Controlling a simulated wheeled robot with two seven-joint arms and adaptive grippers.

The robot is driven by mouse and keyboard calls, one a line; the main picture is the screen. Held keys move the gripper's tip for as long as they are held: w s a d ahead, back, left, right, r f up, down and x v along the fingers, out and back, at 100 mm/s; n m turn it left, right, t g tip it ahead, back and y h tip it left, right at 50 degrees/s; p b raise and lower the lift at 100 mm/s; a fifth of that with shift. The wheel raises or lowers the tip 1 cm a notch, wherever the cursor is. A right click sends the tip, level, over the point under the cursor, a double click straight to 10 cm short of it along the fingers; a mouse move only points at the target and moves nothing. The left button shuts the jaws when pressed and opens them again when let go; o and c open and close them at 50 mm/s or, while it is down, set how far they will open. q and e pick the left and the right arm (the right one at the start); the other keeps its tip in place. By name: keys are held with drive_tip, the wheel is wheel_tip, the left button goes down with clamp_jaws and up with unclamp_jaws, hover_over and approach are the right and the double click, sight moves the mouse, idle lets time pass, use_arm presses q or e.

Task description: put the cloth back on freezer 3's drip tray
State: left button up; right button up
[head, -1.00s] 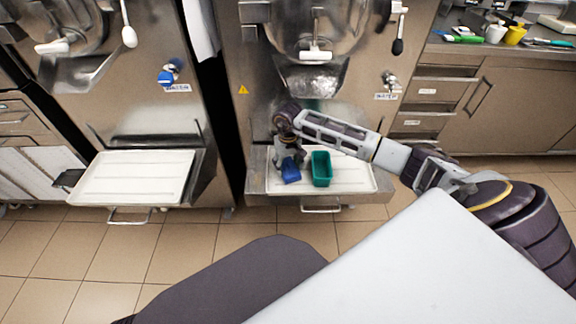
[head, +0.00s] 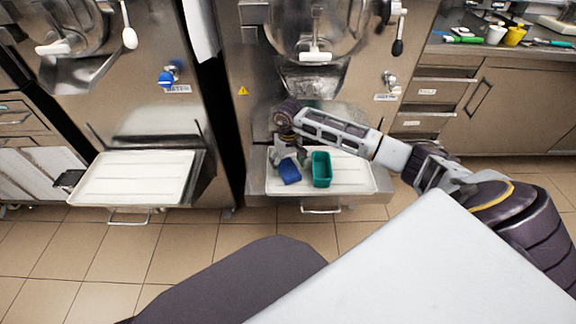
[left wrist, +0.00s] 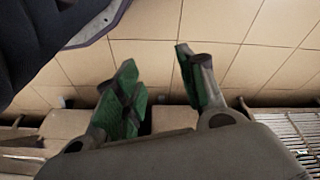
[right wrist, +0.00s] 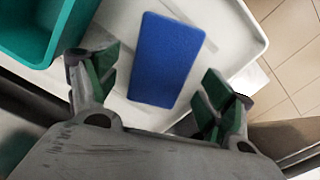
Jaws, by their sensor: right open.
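The blue cloth (head: 289,171) lies flat on the white drip tray (head: 349,184) of the right-hand freezer (head: 258,110), left of a green container. In the right wrist view the cloth (right wrist: 165,58) is a blue rectangle lying on the tray (right wrist: 222,50). My right gripper (right wrist: 158,88) is open, with its fingers on either side of the cloth's near end and nothing held. In the head view my right gripper (head: 290,155) is just behind the cloth. My left gripper (left wrist: 163,85) is open and empty, with floor tiles beyond it; it is outside the head view.
The green container (head: 321,169) stands on the same tray, close to the cloth; it also shows in the right wrist view (right wrist: 45,25). Another freezer at left has an empty white tray (head: 135,178). A counter (head: 510,95) with small items is at the right.

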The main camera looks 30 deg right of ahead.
sight(288, 168)
use_arm(q)
drive_tip(key=f+p, duration=0.2)
drive_tip(key=f, duration=0.1)
drive_tip(key=shift+s+a+g, duration=0.15)
drive_tip(key=shift+a+g, duration=0.15)
drive_tip(key=shift+a, duration=0.05)
use_arm(e)
wheel_tip(288, 168, up, 11)
